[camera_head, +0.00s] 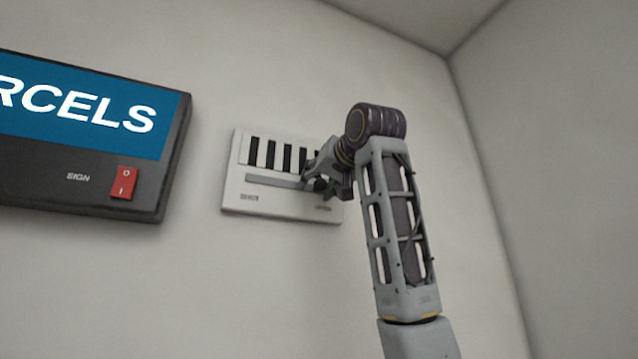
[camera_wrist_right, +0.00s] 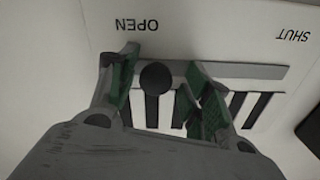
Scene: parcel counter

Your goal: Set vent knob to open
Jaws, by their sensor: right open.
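The vent panel (camera_head: 232,188) is a white plate on the wall with dark slats and a grey horizontal track (camera_head: 270,180). In the right wrist view the round dark vent knob (camera_wrist_right: 155,76) is near the end of the track by the OPEN label (camera_wrist_right: 137,26). The SHUT label (camera_wrist_right: 292,34) is at the other end. My right gripper (camera_wrist_right: 161,62) is open, its green-padded fingers on either side of the knob, the left finger closer to it. In the head view my right gripper (camera_head: 322,186) covers the panel's right part. My left gripper is out of view.
A dark sign box (camera_head: 90,190) with a blue PARCELS face and a red rocker switch (camera_head: 124,183) is on the wall left of the panel. A wall corner is to the right. The wall below the panel is bare.

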